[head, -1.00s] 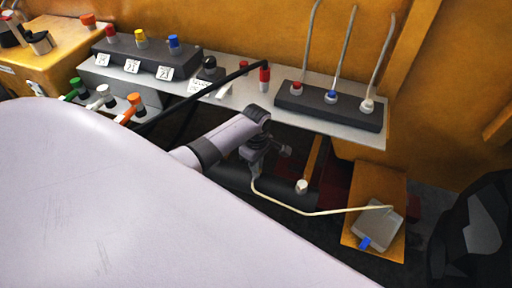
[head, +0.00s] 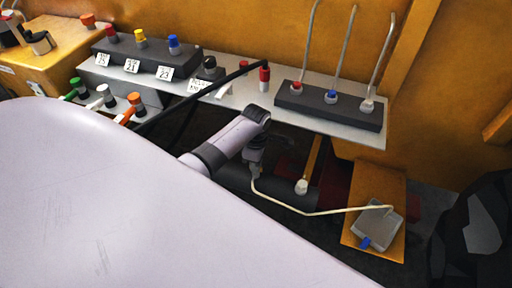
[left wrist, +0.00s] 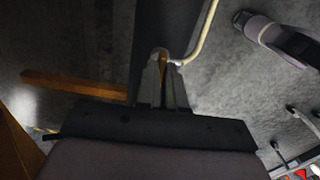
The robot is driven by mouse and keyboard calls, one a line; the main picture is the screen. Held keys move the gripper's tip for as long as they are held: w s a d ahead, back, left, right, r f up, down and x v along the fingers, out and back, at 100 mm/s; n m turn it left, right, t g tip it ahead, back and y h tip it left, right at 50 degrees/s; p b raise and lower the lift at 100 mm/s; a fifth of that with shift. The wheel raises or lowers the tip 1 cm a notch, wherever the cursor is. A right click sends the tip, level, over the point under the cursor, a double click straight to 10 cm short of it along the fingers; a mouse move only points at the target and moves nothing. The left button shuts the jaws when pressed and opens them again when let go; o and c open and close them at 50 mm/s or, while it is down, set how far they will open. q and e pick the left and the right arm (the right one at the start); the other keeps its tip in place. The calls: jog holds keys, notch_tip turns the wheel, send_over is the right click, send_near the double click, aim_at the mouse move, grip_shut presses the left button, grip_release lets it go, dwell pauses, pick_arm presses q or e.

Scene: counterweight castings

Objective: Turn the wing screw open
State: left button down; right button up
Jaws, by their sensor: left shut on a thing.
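My left gripper (head: 254,166) reaches down past the front of the grey shelf, at the upper side of a dark cylinder (head: 232,174). In the left wrist view its fingers (left wrist: 161,92) are shut around a narrow brownish piece, which I take to be the wing screw (left wrist: 163,72). The fingers hide most of it, and the head view does not show it. The dark cylinder also fills the top middle of the left wrist view (left wrist: 170,25). A cream cord (head: 312,213) runs from beside the fingertips. My right gripper is not in view.
The shelf (head: 240,95) above carries a dark block with three upright rods (head: 330,105) and a red-capped post (head: 264,78). An orange lever with a white knob (head: 301,187) stands close right. The cord ends at a grey box (head: 378,222) on an orange plate.

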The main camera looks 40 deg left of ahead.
pick_arm(q)
jog(key=shift+a, duration=0.15)
jog(key=c, duration=1.2)
grip_release()
jog(key=shift+c, duration=0.2)
jog(key=shift+r, duration=0.15)
jog(key=shift+r, duration=3.45)
jog(key=shift+s, duration=0.1)
